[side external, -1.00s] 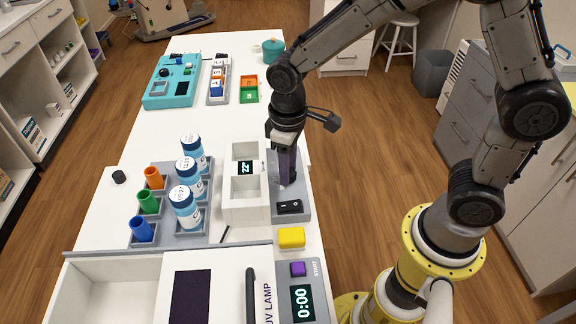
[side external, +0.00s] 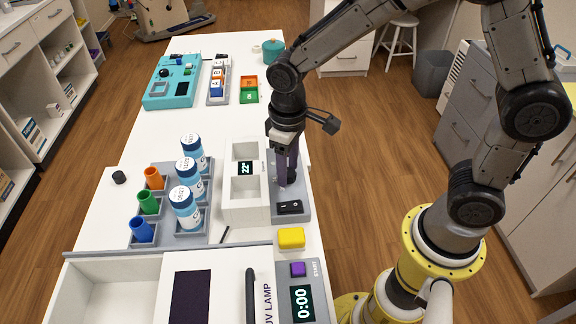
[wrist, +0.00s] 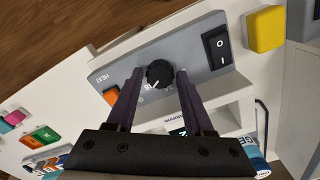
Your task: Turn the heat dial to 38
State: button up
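The heat dial (wrist: 159,73) is a black round knob with a white pointer mark, on a grey panel marked HEAT. In the wrist view, my gripper (wrist: 160,74) is open, with one dark finger on each side of the dial and a small gap on both sides. In the side view, my gripper (side external: 287,182) points down at the panel and hides the dial. The white heater block (side external: 230,213) beside it has a small display (side external: 246,168) that seems to read 22°. The dial's scale numbers are mostly hidden or too small to read.
A black rocker switch (side external: 289,207) sits on the same panel near the dial. A yellow block (side external: 291,238) lies just beyond it. Blue-white bottles (side external: 185,208) stand in a grey rack to the left. The UV lamp box (side external: 215,290) is in front.

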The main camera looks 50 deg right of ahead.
notch_tip(320, 180, up, 14)
dwell(0.6)
jog(key=shift+f, duration=0.1)
